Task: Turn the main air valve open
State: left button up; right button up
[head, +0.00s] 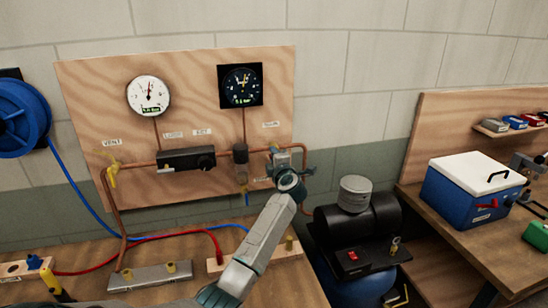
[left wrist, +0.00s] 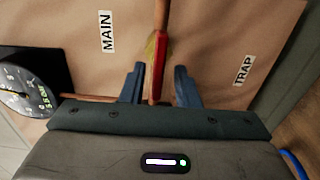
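The main air valve shows in the left wrist view as a red lever (left wrist: 159,62) on a copper pipe, beside a MAIN label (left wrist: 107,32) and a TRAP label (left wrist: 243,71). The lever lies between the two fingers of my left gripper (left wrist: 160,86), with a gap on each side. The gripper is open. In the head view my left gripper (head: 290,160) is at the right end of the pipe run on the wooden panel (head: 200,85) and hides most of the valve. My right gripper is not in view.
Two round gauges (head: 149,95) (head: 240,86) sit high on the panel. A black regulator (head: 187,160) and a filter bowl (head: 241,170) are left of my gripper. A compressor (head: 358,225) stands at right. A blue hose reel (head: 20,118) hangs at left.

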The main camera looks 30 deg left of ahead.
pick_arm(q)
jog(key=shift+r, duration=0.1)
jog(key=b+v, duration=0.3)
jog(key=v, duration=0.7)
jog(key=shift+s+d+b, duration=0.25)
jog(key=shift+s+b, duration=0.05)
jog(key=shift+s, duration=0.05)
